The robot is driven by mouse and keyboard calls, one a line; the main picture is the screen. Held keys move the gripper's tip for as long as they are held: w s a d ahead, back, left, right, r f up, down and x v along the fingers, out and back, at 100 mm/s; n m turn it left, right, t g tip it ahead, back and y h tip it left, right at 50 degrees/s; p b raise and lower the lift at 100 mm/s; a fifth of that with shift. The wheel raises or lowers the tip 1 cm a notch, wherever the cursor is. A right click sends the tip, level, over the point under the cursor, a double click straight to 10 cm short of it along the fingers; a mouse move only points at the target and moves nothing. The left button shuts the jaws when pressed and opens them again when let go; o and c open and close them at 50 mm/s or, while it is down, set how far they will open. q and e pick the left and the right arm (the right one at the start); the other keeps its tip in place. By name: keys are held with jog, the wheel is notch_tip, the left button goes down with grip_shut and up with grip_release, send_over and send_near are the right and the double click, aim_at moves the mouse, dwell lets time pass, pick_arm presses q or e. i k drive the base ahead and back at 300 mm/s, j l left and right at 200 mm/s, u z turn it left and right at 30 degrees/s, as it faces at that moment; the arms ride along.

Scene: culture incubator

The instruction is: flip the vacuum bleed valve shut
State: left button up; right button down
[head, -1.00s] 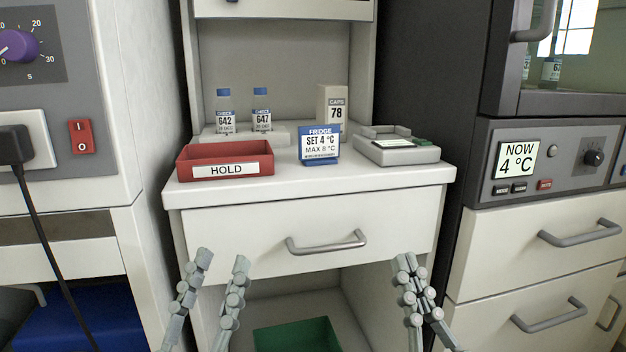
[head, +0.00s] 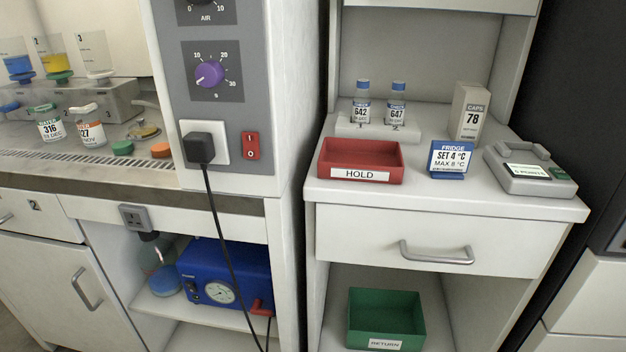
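A blue pump box (head: 240,262) with a round dial gauge (head: 220,292) stands on the shelf under the left bench. A small red lever-like part (head: 261,307) sticks out at its lower right front; it looks like the bleed valve, but it is too small to tell which way it is set. A black cable hangs in front of the pump near this part. Neither of my grippers is in the head view.
A black plug (head: 200,148) sits in a socket above, its cable hanging down. A white side panel (head: 290,250) bounds the pump bay on the right. A red HOLD tray (head: 388,153) and a green RETURN bin (head: 412,310) are at right.

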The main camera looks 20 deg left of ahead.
aim_at(256, 310)
jog(key=u, duration=1.3)
